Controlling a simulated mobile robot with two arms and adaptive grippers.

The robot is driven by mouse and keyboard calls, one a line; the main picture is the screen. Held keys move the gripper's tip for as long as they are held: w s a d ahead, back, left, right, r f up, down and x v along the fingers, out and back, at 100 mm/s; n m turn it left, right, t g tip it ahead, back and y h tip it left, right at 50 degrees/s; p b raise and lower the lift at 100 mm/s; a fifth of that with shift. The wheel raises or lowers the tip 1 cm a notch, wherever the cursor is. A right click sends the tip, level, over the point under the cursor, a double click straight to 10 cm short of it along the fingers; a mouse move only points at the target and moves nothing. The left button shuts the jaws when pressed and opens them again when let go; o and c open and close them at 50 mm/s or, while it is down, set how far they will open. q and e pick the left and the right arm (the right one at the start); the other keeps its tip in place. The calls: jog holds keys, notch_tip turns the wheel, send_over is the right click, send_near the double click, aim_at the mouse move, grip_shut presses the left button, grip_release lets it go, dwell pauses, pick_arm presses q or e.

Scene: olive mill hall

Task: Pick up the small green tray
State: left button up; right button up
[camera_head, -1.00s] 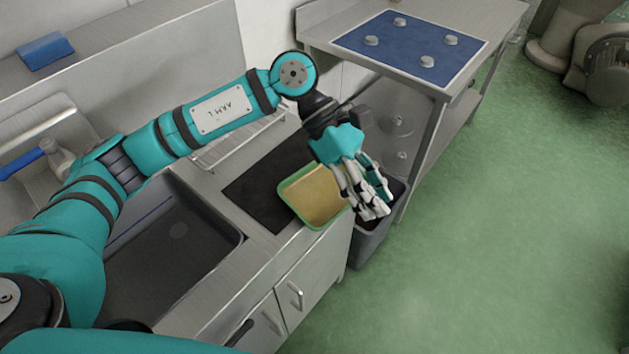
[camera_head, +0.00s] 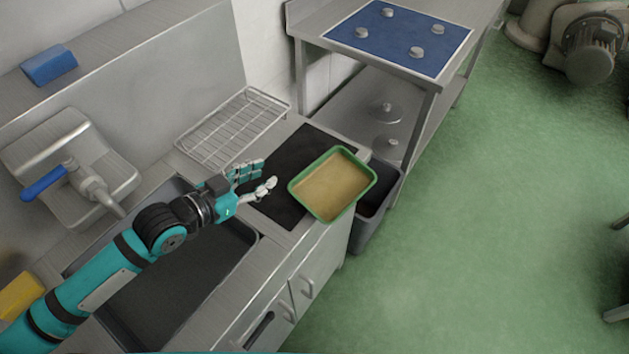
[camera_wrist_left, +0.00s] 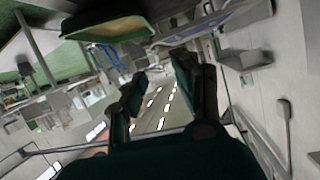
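The small green tray (camera_head: 358,199), with a tan inside, is at the right end of the counter. It sits partly across the black mat (camera_head: 283,208), and its right side reaches past the counter edge in the picture. My left gripper (camera_head: 262,178) is open and empty, left of the tray over the mat, with a gap to the rim. In the left wrist view the fingers (camera_wrist_left: 165,88) stand apart with nothing between them, and the tray (camera_wrist_left: 108,30) shows at the upper left. My right gripper is not in view.
A sink (camera_head: 190,285) lies under my left arm, with a blue-handled tap (camera_head: 90,190) behind it. A wire rack (camera_head: 232,125) is behind the mat. A grey bin (camera_head: 368,228) stands right of the counter. A steel table with a blue panel (camera_head: 385,40) is farther back.

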pick_arm(q)
jog(key=s+f, duration=0.1)
jog(key=p, duration=0.2)
send_near(312, 167)
jog(key=shift+n+g, duration=0.4)
jog(key=w+d, duration=0.2)
jog(key=w, duration=0.1)
jog(key=shift+w+d, duration=0.25)
jog(key=x, duration=0.2)
jog(key=p+x, duration=0.1)
jog(key=x, duration=0.1)
jog(key=shift+w+d+f, duration=0.15)
jog(key=shift+f, duration=0.3)
jog(key=shift+w+d+f, duration=0.3)
jog(key=shift+w+d, duration=0.05)
jog(key=shift+w, duration=0.05)
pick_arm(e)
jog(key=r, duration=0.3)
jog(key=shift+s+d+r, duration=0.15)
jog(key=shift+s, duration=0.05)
pick_arm(q)
jog(key=shift+c, duration=0.2)
grip_shut()
jog(key=shift+r, duration=0.15)
